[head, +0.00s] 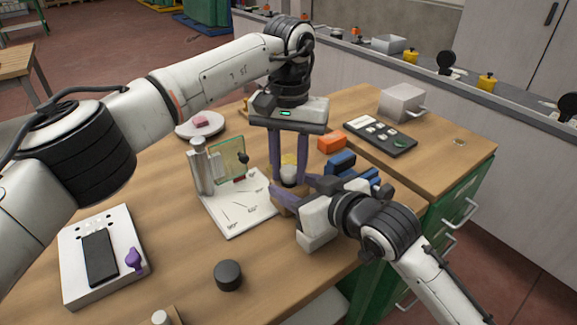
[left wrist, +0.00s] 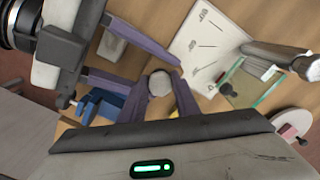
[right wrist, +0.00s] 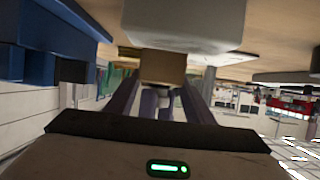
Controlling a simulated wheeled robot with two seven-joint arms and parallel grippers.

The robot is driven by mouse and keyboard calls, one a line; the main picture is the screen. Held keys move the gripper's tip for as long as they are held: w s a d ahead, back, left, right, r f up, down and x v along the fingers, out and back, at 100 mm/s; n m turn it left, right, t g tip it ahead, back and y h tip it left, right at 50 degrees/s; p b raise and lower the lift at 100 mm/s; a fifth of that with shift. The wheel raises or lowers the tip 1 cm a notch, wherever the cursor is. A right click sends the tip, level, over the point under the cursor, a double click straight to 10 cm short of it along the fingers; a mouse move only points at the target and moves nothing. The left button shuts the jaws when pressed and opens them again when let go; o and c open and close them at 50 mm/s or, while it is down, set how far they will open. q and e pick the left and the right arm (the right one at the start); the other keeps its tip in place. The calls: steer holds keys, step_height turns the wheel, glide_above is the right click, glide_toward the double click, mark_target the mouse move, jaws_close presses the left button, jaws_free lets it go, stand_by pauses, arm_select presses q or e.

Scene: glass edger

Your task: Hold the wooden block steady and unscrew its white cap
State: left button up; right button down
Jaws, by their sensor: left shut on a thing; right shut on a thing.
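My right gripper (head: 292,196) comes in level from the right and is shut on the wooden block below the cap.
A white board with a glass plate (head: 228,158) stands close left of the block. A dark round knob (head: 228,275) sits at the front. A pale box (head: 314,240) is under my right gripper.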

arm_select(q)
steer(key=o, duration=1.2)
steer(key=shift+a, duration=0.1)
steer(key=shift+r, duration=2.4)
steer(key=shift+c, duration=0.5)
step_height(320, 180, up, 3)
steer(key=m, duration=0.3)
steer(key=shift+f, duration=0.15)
step_height(320, 180, down, 8)
steer(key=shift+r, duration=0.25)
steer(key=shift+c, duration=0.5)
